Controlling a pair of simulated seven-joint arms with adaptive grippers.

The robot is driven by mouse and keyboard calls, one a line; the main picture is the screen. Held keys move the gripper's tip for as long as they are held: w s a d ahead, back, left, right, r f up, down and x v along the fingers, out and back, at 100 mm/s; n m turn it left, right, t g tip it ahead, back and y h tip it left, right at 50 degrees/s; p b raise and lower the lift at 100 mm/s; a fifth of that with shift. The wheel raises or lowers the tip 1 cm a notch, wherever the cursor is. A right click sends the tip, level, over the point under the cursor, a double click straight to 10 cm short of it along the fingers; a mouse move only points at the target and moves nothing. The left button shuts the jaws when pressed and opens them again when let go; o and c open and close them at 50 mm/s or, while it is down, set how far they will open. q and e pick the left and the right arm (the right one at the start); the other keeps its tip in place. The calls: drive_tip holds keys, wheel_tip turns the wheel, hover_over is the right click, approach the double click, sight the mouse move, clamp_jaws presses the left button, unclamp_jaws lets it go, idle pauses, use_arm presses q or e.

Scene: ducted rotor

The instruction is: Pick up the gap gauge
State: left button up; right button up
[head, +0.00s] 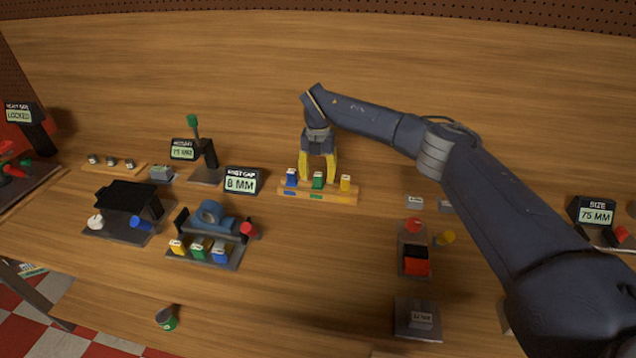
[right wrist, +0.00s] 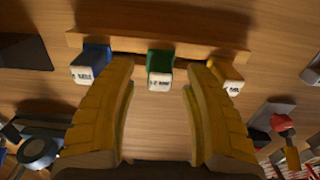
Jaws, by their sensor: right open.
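A wooden rack (head: 335,198) holds three small labelled blocks side by side: a blue one (head: 291,177), a green one (head: 318,180) and a yellow one (head: 345,182). They look like gauges; I cannot tell which is the gap gauge. My right gripper (head: 317,176) points down at the rack with its yellow fingers open. In the right wrist view, the green block (right wrist: 160,70) lies centred beyond the open fingers (right wrist: 161,75), with the blue block (right wrist: 91,64) to the left and the yellow block (right wrist: 225,76) to the right. Nothing is held. My left gripper is not in view.
A display reading 8 MM (head: 241,181) stands left of the rack. A blue machine (head: 210,216) is at lower left, with more coloured blocks in front. A red-and-black device (head: 416,262) stands at right. A green can (head: 166,319) is near the front. Wood in front of the rack is clear.

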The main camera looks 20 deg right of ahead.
drive_tip(key=shift+f, duration=0.8)
clamp_jaws()
drive_tip(key=shift+r, duration=0.1)
